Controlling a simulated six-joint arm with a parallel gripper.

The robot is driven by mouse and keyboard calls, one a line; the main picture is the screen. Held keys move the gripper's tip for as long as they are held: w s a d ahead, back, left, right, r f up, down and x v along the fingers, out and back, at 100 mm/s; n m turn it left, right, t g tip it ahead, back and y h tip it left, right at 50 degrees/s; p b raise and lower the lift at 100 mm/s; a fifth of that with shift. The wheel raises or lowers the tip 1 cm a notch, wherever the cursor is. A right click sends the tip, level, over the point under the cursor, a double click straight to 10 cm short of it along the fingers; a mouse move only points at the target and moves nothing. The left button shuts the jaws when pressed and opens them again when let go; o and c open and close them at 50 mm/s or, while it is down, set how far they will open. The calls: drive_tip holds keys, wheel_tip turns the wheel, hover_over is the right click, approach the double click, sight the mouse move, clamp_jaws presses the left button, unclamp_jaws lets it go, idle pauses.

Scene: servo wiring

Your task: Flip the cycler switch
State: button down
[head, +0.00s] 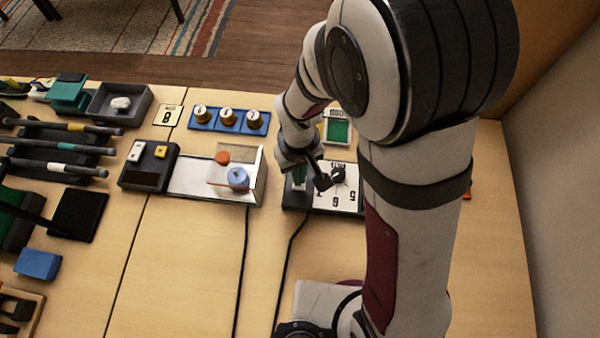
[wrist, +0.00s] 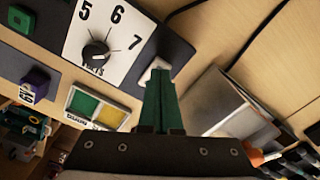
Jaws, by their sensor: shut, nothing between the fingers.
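A dark box with a white dial plate (head: 340,198) and a black knob sits right of the table's middle; its plate also shows at the upper left of the wrist view (wrist: 118,28). A small white switch (wrist: 154,68) is on the dark part of this box beside the plate. My gripper (wrist: 162,80) is shut and empty, its green fingers pointing at that switch and partly covering it. I cannot tell whether they touch it. In the head view my gripper (head: 298,180) is over the box's left end, and the switch is hidden.
Left of the box is a silver tray (head: 195,178) with orange and blue round parts, joined to a black unit (head: 148,166) with a white and a yellow switch. Behind are a blue rack (head: 228,127) and a green-windowed panel (head: 338,131). Black cables run across the front.

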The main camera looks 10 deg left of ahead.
drive_tip(key=shift+f, duration=0.9)
idle(0.8)
drive_tip(key=shift+r, duration=3.5)
drive_tip(key=s+d+r+m+y, duration=0.1)
drive_tip(key=s+d+r+m, duration=0.9)
drive_tip(key=s, duration=0.4)
drive_tip(key=shift+d+r+m+y, duration=0.2)
drive_tip(key=shift+d+m+y, duration=0.2)
drive_tip(key=shift+m, duration=0.4)
